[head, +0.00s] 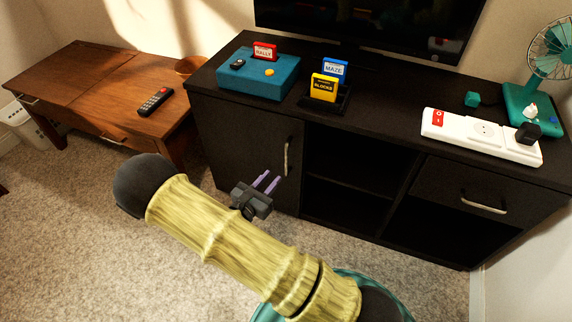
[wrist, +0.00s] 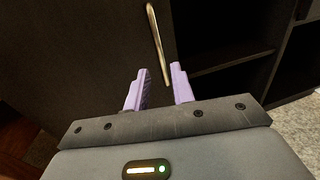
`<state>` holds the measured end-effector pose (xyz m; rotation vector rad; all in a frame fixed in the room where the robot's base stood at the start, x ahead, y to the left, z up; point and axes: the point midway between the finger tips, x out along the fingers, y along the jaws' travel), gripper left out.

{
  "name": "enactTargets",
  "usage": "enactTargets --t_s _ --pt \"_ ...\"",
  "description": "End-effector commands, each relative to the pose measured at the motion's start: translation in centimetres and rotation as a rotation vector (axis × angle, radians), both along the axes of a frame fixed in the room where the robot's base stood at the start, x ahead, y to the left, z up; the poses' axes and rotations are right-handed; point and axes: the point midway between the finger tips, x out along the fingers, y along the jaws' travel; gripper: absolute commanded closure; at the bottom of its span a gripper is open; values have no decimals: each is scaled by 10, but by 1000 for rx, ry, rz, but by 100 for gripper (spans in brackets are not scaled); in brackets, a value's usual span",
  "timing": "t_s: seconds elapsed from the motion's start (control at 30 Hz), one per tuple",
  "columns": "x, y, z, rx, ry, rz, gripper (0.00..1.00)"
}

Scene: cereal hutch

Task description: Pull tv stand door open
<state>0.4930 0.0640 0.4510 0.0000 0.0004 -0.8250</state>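The black tv stand (head: 380,105) stands against the wall. Its door (head: 238,135) is at the left end and looks closed, with a vertical metal handle (head: 287,156) near its right edge. My gripper (head: 271,183) is in front of the door, just left of and below the handle in the head view.
Open shelves (head: 350,165) lie right of the door, then a drawer (head: 480,190). A blue console (head: 258,75), game boxes, a power strip (head: 480,135) and a fan (head: 548,60) stand on top. A wooden table (head: 110,95) is at left. Carpet in front is clear.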

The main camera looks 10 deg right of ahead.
Motion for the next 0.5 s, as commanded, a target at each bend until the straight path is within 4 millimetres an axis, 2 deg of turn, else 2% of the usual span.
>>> enactTargets --t_s 0.3,0.5 --pt "38 -43 -3 1 -2 -4 75" --pt "57 -61 -2 1 -2 -1 75"
